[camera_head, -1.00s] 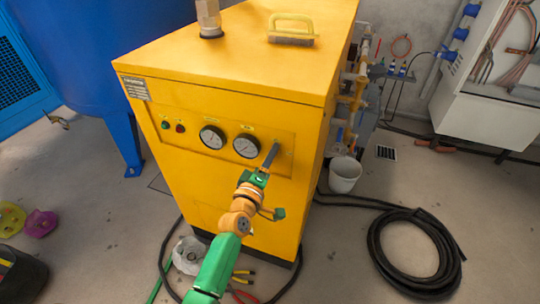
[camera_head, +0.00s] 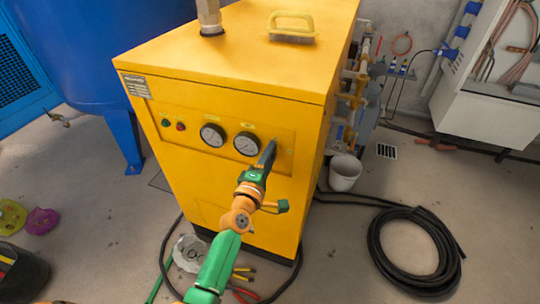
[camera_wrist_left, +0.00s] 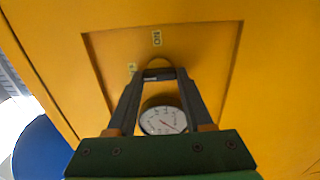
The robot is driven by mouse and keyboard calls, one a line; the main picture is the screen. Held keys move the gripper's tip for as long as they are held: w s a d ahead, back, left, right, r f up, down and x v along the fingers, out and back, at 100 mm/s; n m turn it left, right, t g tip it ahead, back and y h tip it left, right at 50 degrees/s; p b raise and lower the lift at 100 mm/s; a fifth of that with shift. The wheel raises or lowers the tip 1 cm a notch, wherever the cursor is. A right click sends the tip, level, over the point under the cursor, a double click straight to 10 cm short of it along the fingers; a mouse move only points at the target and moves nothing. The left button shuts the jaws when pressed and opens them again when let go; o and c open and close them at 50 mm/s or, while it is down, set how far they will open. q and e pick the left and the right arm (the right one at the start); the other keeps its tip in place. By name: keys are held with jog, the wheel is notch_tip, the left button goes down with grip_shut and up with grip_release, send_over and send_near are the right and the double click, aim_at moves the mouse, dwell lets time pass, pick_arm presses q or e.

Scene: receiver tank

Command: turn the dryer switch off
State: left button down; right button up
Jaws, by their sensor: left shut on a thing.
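The dryer is a big yellow cabinet (camera_head: 215,200) with a recessed front panel holding two round gauges and small lamps. The dryer switch (camera_wrist_left: 159,64) is a dark, rounded shape between my fingertips in the left wrist view, below a small label. In the head view my fingers hide the switch. My left gripper (camera_head: 271,145) reaches up to the right end of the panel; it also shows in the left wrist view (camera_wrist_left: 161,74). Its fingers are shut on the switch. How the switch is turned is hard to tell. My right gripper is not in view.
A green lamp (camera_head: 165,123) and a red lamp (camera_head: 181,126) sit left of the gauges (camera_head: 246,144). A yellow-handled brush (camera_head: 291,28) lies on top.

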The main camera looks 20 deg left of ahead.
pick_arm(q)
jog(key=c, duration=0.6)
grip_release()
jog(key=shift+s, duration=0.1)
jog(key=s, duration=0.7)
jog(key=shift+a+p, duration=0.1)
jog(key=shift+p, duration=0.2)
